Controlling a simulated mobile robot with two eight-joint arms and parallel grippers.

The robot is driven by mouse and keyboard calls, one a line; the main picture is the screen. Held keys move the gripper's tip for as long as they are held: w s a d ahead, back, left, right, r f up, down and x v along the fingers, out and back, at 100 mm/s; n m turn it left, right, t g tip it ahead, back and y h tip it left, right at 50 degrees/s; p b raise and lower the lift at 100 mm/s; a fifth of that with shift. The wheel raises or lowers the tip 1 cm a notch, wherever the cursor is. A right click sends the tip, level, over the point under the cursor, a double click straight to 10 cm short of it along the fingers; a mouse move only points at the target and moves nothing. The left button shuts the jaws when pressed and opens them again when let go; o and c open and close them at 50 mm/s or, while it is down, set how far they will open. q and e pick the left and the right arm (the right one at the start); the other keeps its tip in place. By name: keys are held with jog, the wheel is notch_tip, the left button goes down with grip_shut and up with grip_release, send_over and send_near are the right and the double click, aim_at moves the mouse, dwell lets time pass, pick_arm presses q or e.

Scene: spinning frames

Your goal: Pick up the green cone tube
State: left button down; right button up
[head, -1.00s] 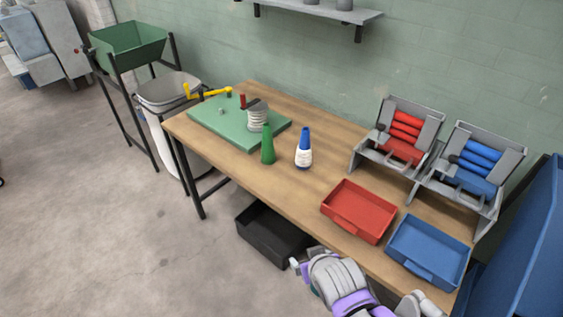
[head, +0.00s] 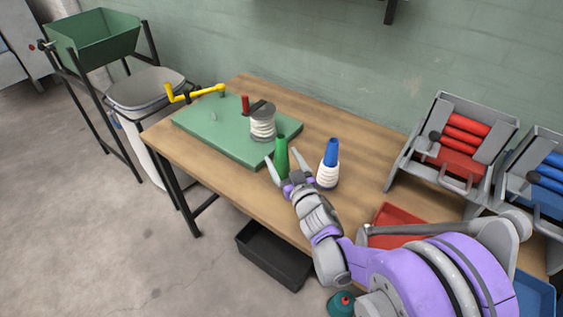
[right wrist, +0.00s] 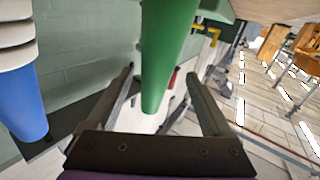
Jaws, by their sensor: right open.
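The green cone tube (head: 281,157) stands upright on the wooden table (head: 220,187), beside the front right corner of the green board. My right gripper (head: 284,168) is open, with its two fingers on either side of the green cone tube. In the right wrist view the green cone tube (right wrist: 165,50) lies between the open fingers (right wrist: 160,95); whether they touch it cannot be told. A blue cone tube wound with white yarn (head: 329,163) stands just right of the gripper, and it shows at the left of the right wrist view (right wrist: 22,95). My left gripper is not in view.
The green board (head: 215,135) holds a white spool (head: 262,125), a red handle (head: 245,104) and a yellow crank (head: 195,93). A red tray (head: 395,215) is partly behind my arm. Racks with red rolls (head: 465,140) and blue rolls stand right. A black bin (head: 272,257) is below.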

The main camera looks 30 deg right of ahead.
jog(key=w, duration=0.2)
jog(key=w+d, duration=0.1)
jog(key=w, duration=0.2)
jog(key=shift+w+d+r, duration=0.15)
jog(key=shift+w, duration=0.15)
grip_shut()
